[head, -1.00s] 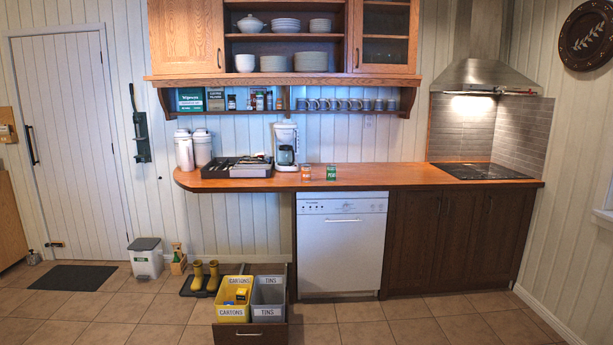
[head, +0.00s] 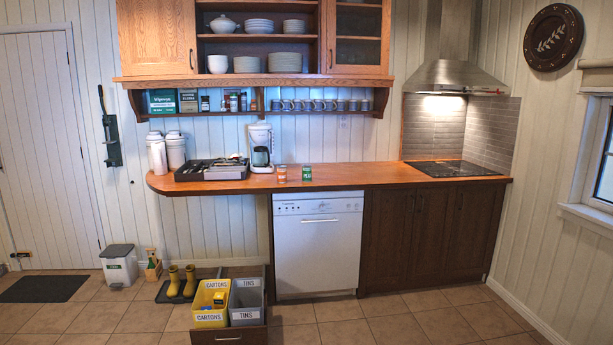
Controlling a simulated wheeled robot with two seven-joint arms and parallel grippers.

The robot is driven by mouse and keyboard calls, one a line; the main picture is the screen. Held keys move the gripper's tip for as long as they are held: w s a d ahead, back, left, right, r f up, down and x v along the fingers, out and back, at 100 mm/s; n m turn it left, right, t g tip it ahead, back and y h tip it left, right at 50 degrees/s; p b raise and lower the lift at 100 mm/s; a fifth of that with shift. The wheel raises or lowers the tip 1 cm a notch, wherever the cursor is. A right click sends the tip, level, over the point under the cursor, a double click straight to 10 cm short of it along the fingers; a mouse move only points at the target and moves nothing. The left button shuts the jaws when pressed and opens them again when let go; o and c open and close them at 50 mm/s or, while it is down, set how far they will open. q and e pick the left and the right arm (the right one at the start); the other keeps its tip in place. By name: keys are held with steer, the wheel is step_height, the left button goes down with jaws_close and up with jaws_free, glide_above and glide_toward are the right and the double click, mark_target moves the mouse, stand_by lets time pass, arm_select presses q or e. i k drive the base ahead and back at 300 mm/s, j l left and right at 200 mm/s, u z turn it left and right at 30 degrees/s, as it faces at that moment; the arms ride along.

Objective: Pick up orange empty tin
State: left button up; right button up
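An orange tin (head: 281,174) stands upright on the wooden counter (head: 400,176), right of the coffee maker. A green tin or carton (head: 306,173) stands just to its right, a small gap apart. Whether the orange tin is empty cannot be seen. Neither of my grippers is in the head view.
A utensil tray (head: 211,174) and a coffee maker (head: 260,148) stand left of the tins. Below, an open drawer (head: 229,337) juts out with a yellow cartons bin (head: 209,318) and a grey tins bin (head: 246,316). The floor before the dishwasher (head: 318,245) is clear.

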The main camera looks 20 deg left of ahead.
mark_target(282, 174)
steer(key=i+j+u, duration=0.2)
steer(key=i, duration=0.2)
steer(key=i+j+u, duration=0.25)
steer(key=i, duration=0.15)
steer(key=i+j, duration=0.1)
steer(key=i, duration=0.45)
steer(key=i+j+z, duration=0.1)
steer(key=i, duration=0.45)
steer(key=i+l, duration=0.1)
steer(key=i, duration=0.35)
steer(key=i+l+z, duration=0.1)
steer(key=i, duration=0.35)
